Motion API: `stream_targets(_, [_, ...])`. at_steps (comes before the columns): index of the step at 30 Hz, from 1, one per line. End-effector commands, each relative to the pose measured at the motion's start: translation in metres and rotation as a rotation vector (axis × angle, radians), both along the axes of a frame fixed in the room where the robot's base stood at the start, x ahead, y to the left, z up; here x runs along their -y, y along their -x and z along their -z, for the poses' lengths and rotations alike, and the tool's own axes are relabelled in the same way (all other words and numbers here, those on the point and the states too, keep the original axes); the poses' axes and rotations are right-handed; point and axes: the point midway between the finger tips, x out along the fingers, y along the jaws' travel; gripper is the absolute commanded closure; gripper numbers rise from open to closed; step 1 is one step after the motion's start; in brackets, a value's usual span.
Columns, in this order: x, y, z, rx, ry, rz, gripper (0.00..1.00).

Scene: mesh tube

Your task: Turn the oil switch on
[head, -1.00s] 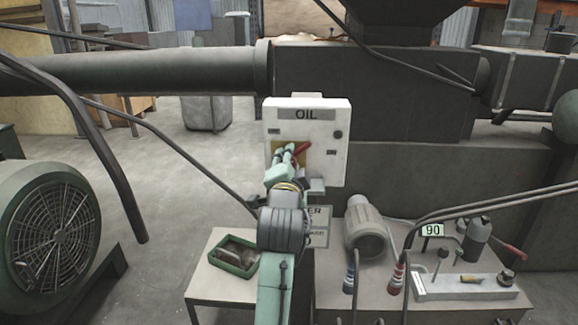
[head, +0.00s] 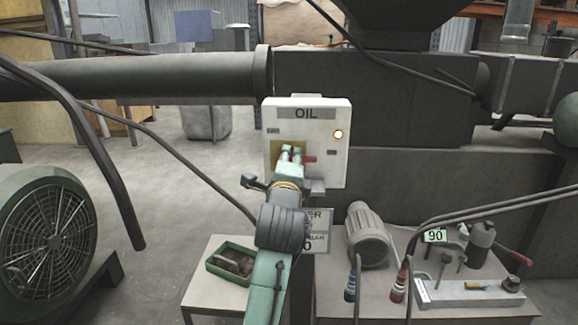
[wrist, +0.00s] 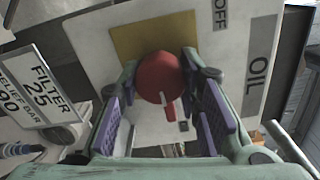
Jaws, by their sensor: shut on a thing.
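The white oil switch box (head: 318,125) with an OIL label hangs in the middle of the head view. Its lamp (head: 338,134) at the upper right glows. The red switch knob (head: 309,159) is mostly hidden behind my gripper (head: 291,152) in the head view. In the wrist view the round red knob (wrist: 160,78) sits on a yellow plate (wrist: 140,38), with its red handle and white mark pointing toward the bottom of the picture. My gripper (wrist: 162,92) has its fingers on either side of the knob and is shut on it. The OFF label (wrist: 219,14) shows beside the plate.
A filter sign (head: 317,228) hangs below the box. A low table with a green tray (head: 229,262) stands at lower left, and a bench with a motor (head: 367,235) and a 90 tag (head: 435,236) at lower right. A large pipe (head: 130,75) runs behind.

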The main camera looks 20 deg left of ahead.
Motion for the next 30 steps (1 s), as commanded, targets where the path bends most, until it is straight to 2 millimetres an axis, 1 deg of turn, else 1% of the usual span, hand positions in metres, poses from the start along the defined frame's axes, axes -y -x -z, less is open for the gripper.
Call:
stream_targets(16, [0.0000, -0.0001, -0.0002, -0.007, -0.023, 0.000, 0.96])
stream_targets(17, [0.0000, -0.0001, -0.0002, -0.006, -0.022, 0.000, 0.67])
stream_targets(25, [0.0000, 0.0000, -0.0001, -0.006, -0.021, 0.000, 0.48])
stream_targets(30, [0.0001, 0.0000, 0.0000, -0.006, -0.021, 0.000, 0.47])
